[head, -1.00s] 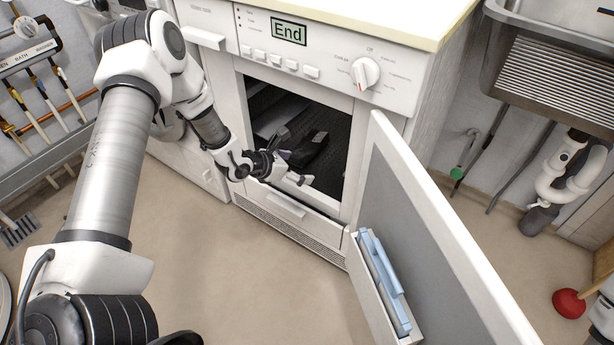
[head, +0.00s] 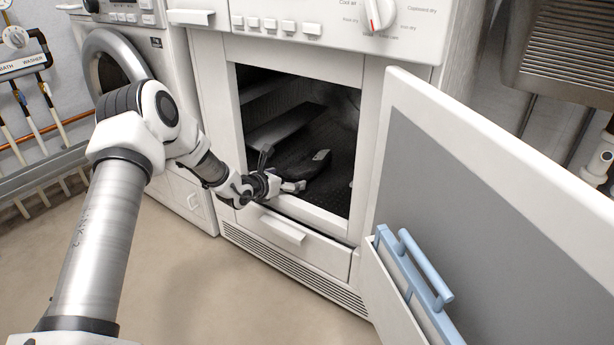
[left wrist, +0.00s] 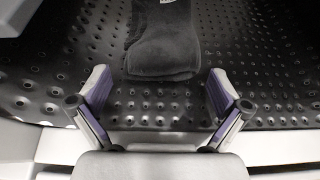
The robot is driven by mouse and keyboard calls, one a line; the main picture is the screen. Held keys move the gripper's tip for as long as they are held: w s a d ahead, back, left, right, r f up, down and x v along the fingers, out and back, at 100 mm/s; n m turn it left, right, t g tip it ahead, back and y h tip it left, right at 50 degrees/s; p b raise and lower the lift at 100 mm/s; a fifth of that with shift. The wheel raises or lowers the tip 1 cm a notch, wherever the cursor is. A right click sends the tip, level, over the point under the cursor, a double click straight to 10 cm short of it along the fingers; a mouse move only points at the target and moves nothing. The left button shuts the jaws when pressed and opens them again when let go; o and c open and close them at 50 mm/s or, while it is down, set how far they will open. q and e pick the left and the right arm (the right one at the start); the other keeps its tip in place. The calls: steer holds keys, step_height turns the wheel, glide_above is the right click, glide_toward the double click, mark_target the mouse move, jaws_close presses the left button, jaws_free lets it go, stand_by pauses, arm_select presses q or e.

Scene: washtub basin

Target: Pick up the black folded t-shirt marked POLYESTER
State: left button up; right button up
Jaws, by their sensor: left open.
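A black folded t-shirt (head: 305,170) lies on the perforated drum floor inside the open dryer. A small light label shows on it in the head view; its wording is too small to read. In the left wrist view the shirt (left wrist: 163,45) is at the top centre, its folded near end facing me. My left gripper (head: 290,184) is at the dryer's opening, just in front of the shirt. In the left wrist view its two fingers (left wrist: 158,92) are spread apart with nothing between them, and the shirt's end lies just beyond the tips. My right gripper is not in view.
The dryer (head: 290,225) has its door (head: 480,200) swung open to the right, with a blue-handled filter piece (head: 418,268) at its lower inside. A grey fin (head: 280,128) stands behind the shirt. A washing machine (head: 110,60) is at left. The floor in front is clear.

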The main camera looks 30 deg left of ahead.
arm_select(q)
steer(key=shift+w+d+f, duration=0.1)
steer(key=shift+w+f, duration=0.3)
steer(key=shift+w, duration=0.15)
steer(key=shift+r, duration=0.2)
steer(key=c, duration=1)
steer(key=shift+r, duration=0.15)
